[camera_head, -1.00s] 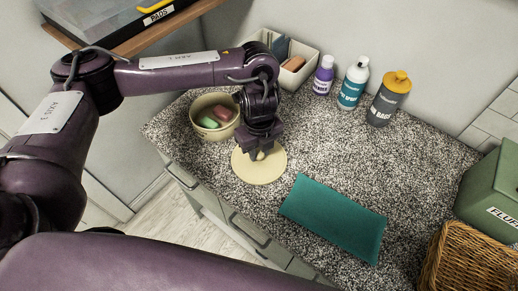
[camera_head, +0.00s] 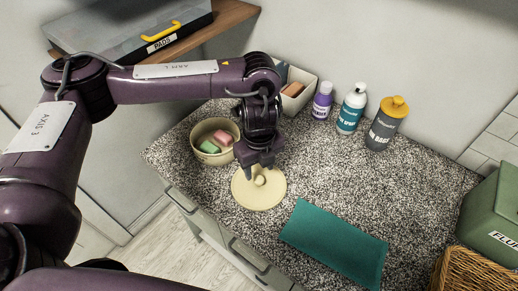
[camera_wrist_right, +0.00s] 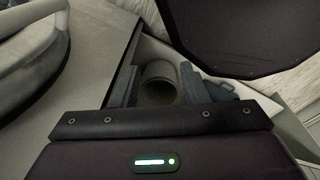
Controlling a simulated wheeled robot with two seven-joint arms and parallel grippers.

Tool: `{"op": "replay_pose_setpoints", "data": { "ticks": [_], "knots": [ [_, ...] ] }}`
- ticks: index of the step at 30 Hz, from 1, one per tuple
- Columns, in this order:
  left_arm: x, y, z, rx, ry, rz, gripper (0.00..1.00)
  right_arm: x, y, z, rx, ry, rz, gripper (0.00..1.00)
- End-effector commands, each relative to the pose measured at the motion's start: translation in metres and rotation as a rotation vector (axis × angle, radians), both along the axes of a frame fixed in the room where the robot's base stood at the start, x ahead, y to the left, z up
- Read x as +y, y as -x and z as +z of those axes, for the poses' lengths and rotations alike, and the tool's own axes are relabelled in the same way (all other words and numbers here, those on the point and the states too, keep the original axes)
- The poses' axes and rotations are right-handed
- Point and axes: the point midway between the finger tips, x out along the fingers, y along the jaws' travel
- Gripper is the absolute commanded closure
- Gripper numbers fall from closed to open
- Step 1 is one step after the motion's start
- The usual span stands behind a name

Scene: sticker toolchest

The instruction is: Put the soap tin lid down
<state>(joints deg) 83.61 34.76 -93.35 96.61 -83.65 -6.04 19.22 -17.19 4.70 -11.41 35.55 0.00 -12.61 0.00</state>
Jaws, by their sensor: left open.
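The cream soap tin lid (camera_head: 256,201) lies flat on the speckled counter, its round knob (camera_head: 259,181) upward. My left gripper (camera_head: 259,169) is open, pointing down just above the knob. Whether a fingertip still touches the knob is hard to tell. The cream soap tin (camera_head: 206,158) stands uncovered behind and left of the lid, with a green soap (camera_head: 209,147) and a pink soap (camera_head: 223,138) inside. My right gripper (camera_wrist_right: 160,88) is outside the head view. In the right wrist view its fingers stand apart, with a dim hollow cylinder (camera_wrist_right: 159,73) showing between them.
A teal cloth (camera_head: 333,240) lies right of the lid. A white bin (camera_head: 301,91), a purple bottle (camera_head: 322,102), a teal bottle (camera_head: 350,111) and a grey bottle (camera_head: 386,126) line the wall. A green box (camera_head: 495,212) and wicker basket (camera_head: 470,272) stand at right. The counter's middle is clear.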

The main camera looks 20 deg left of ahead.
Motion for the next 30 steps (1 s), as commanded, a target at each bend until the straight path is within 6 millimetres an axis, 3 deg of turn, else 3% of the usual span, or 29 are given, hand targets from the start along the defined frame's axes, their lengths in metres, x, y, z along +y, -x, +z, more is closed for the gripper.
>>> {"op": "replay_pose_setpoints", "data": {
  "ticks": [1, 6, 12, 18, 30],
  "knots": [
    [0.000, -0.001, 0.013, -0.007, -0.002, -0.002, 0.53, 0.000, 0.000, 0.001, 0.000, 0.000, 0.000, 0.60],
    [0.000, -0.001, 0.045, -0.006, -0.001, -0.001, 0.53, 0.000, 0.000, 0.000, -0.001, 0.000, 0.000, 0.60],
    [0.000, -0.001, 0.069, -0.003, -0.002, 0.000, 0.53, 0.000, 0.000, -0.001, -0.001, 0.000, -0.001, 0.60],
    [0.000, 0.000, 0.079, 0.001, -0.001, 0.000, 0.53, 0.001, 0.000, -0.001, -0.001, -0.001, -0.001, 0.60],
    [0.000, 0.000, 0.079, 0.001, -0.001, 0.000, 0.53, 0.004, 0.000, -0.001, 0.000, -0.004, -0.001, 0.60]
  ]
}}
